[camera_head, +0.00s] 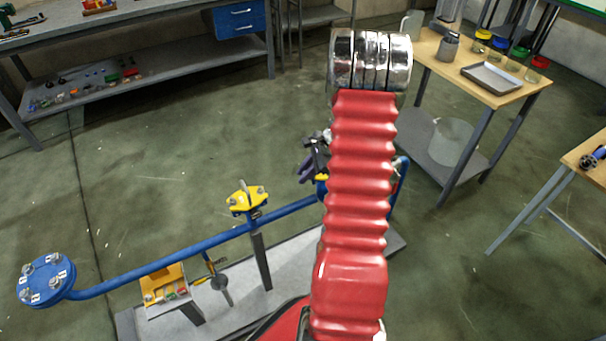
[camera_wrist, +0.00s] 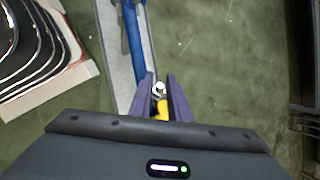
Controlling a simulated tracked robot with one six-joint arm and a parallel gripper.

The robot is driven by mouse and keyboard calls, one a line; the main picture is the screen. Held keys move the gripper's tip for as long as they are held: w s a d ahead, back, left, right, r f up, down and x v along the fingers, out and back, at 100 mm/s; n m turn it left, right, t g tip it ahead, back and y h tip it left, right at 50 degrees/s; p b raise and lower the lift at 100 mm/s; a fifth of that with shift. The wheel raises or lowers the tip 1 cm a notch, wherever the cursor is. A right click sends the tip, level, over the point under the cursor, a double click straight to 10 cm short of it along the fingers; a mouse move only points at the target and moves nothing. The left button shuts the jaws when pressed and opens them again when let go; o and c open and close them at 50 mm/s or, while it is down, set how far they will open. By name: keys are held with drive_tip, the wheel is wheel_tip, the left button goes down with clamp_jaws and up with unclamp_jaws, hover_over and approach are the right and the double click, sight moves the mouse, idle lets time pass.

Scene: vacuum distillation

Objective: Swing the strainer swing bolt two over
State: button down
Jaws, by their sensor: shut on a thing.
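My gripper (camera_head: 308,170) is beside my red arm, low over the blue pipe, and the arm hides part of it. In the wrist view its two purple fingers (camera_wrist: 160,84) are closed around a small silver bolt (camera_wrist: 159,90), which I take to be a strainer swing bolt. A yellow body (camera_wrist: 162,109), likely the strainer, shows just below the bolt between the fingers. In the head view only a sliver of this yellow body (camera_head: 321,186) shows beside my arm. The bolt's number and its tilt cannot be told.
The blue pipe (camera_head: 170,256) runs over a grey base plate, with a yellow fitting (camera_head: 246,200) and a blue bolted flange (camera_head: 46,279) to the left. A wooden-topped table (camera_head: 455,75) with a grey tray (camera_head: 492,79) stands at the back right. The floor between is clear.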

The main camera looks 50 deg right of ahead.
drive_tip(key=shift+d+r+t+y, duration=0.25)
drive_tip(key=shift+d+t+y, duration=0.05)
drive_tip(key=shift+y, duration=0.2)
drive_tip(key=c, duration=1.9)
unclamp_jaws()
drive_tip(key=v, duration=1.3)
drive_tip(key=shift+r, duration=0.3)
drive_tip(key=shift+s, duration=0.15)
drive_tip(key=shift+c, duration=0.5)
